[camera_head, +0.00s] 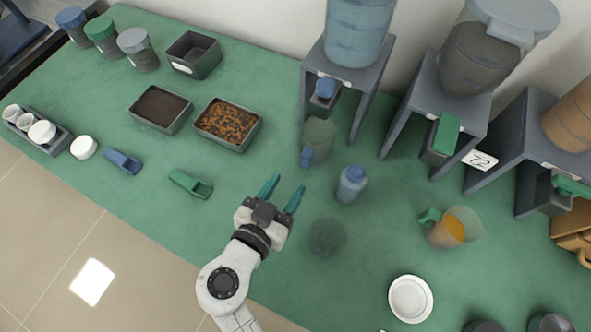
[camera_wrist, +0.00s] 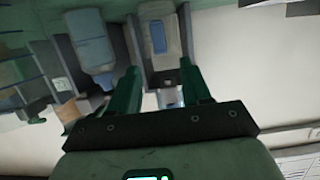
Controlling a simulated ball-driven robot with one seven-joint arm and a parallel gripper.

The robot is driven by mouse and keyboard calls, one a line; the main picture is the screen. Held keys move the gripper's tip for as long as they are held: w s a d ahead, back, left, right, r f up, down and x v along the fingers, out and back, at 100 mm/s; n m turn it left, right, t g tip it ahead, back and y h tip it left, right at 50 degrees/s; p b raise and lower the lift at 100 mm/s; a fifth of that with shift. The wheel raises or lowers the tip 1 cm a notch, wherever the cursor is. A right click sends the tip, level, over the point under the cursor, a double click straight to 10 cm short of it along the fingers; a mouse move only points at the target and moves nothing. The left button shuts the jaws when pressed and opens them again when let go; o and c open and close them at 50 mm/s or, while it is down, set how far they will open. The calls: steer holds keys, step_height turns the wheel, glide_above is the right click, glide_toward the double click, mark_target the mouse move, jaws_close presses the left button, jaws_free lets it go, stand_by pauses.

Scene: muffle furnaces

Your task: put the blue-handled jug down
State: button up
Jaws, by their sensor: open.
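The blue-handled jug (camera_head: 320,135) is a dark, see-through jug with its blue handle toward the front left. It appears to stand upright on the green work surface (camera_head: 262,272), just in front of the left dispenser stand. My gripper (camera_head: 284,190) is open and empty, with two dark green fingers. It is in front of the jug and to its left in the head view, apart from it. The open fingers also show in the wrist view (camera_wrist: 160,88). I cannot make out the jug for certain there.
A blue-lidded bottle (camera_head: 351,185) stands right of my gripper. A green-handled jug (camera_head: 451,229) with orange contents is farther right. Green (camera_head: 190,184) and blue (camera_head: 123,161) scoops lie left, near two filled trays. A white plate (camera_head: 410,299) lies in front.

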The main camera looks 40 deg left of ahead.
steer(key=v, duration=0.3)
steer(key=shift+s+d, duration=0.1)
steer(key=shift+s, duration=0.1)
